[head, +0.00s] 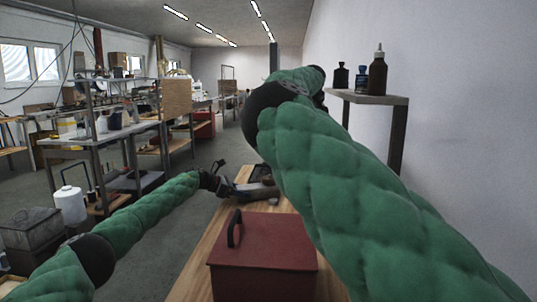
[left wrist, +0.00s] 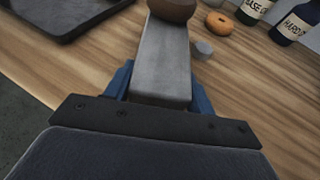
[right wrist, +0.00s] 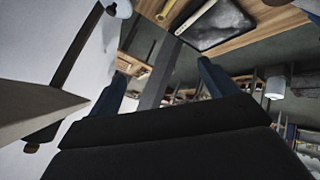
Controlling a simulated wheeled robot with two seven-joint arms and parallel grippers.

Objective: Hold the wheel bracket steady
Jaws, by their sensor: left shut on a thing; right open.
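In the left wrist view, my left gripper (left wrist: 160,88) is shut on a grey, bar-like metal piece, which I take as the wheel bracket (left wrist: 162,62). A brown round part (left wrist: 173,8), cut off by the top edge, sits at its far end. The blue fingers lie on both sides of the grey bar, over the wooden bench. In the head view, my left gripper (head: 213,181) is low at the bench's left side, beside a dark grey shape. My right gripper (right wrist: 160,90) is open and empty in the right wrist view, raised; my arm hides it in the head view.
A red box (head: 263,255) with a black handle stands on the wooden bench (head: 193,272). A wall shelf (head: 368,98) with several dark bottles is at the right. A dark tray (left wrist: 60,25) and an orange ring (left wrist: 219,23) lie on the bench.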

